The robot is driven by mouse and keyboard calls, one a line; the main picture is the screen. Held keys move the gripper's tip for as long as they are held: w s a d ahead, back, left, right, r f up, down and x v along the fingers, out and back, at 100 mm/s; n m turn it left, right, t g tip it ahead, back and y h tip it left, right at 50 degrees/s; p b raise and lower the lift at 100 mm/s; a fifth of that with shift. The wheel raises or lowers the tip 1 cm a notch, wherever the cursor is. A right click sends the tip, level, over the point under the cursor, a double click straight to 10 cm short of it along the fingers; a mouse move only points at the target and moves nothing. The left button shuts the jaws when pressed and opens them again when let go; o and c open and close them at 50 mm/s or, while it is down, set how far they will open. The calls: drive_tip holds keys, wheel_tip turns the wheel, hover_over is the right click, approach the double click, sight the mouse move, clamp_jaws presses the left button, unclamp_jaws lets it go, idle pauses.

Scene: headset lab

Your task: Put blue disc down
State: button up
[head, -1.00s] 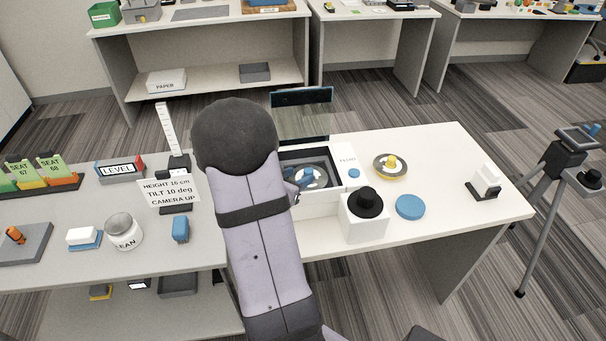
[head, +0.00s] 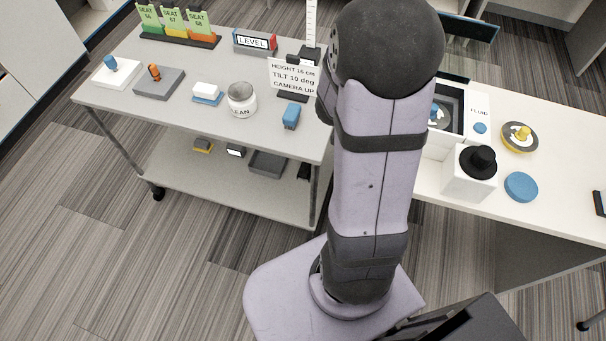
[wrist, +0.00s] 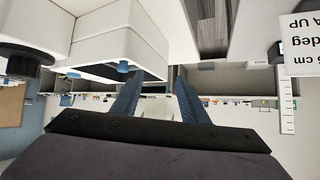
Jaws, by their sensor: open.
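A grey disc with a blue knob (head: 437,116) sits inside the open white box (head: 433,151) in the head view, partly hidden by my arm. A flat plain blue round piece (head: 521,186) lies on the white table, right of a white block with a black knob (head: 481,160). A grey disc with a yellow rim and knob (head: 520,137) lies behind it. My gripper (wrist: 158,82) shows two blue fingers set apart in the wrist view, with nothing visible between them. In the head view my arm hides the gripper.
The box's dark lid (head: 469,38) stands raised. A height sign (head: 294,77) and white ruler (head: 311,22) stand on the left cart, close to my arm. A jar (head: 242,100) and a blue block (head: 291,116) stand near the cart's front.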

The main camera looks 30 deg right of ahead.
drive_tip(key=w+a+f+n+t+y, duration=0.1)
drive_tip(key=w+a+n+t+y, duration=0.25)
drive_tip(key=a, duration=0.75)
drive_tip(key=w+a+f+n+y, duration=0.1)
drive_tip(key=w+a+n+y, duration=0.35)
drive_tip(key=a, duration=0.65)
drive_tip(key=s+a+f+n+g+y, duration=0.1)
drive_tip(key=s+a+n+g, duration=0.2)
drive_tip(key=s, duration=0.6)
drive_tip(key=s+a+f+n+g+y, duration=0.1)
drive_tip(key=s+a+n+g, duration=0.3)
drive_tip(key=s, duration=0.5)
drive_tip(key=shift+a+y, duration=0.3)
drive_tip(key=shift+a, duration=0.55)
drive_tip(key=shift+r, duration=0.1)
wheel_tip(320, 180, down, 9)
drive_tip(key=b, duration=0.9)
drive_tip(key=shift+f, duration=0.25)
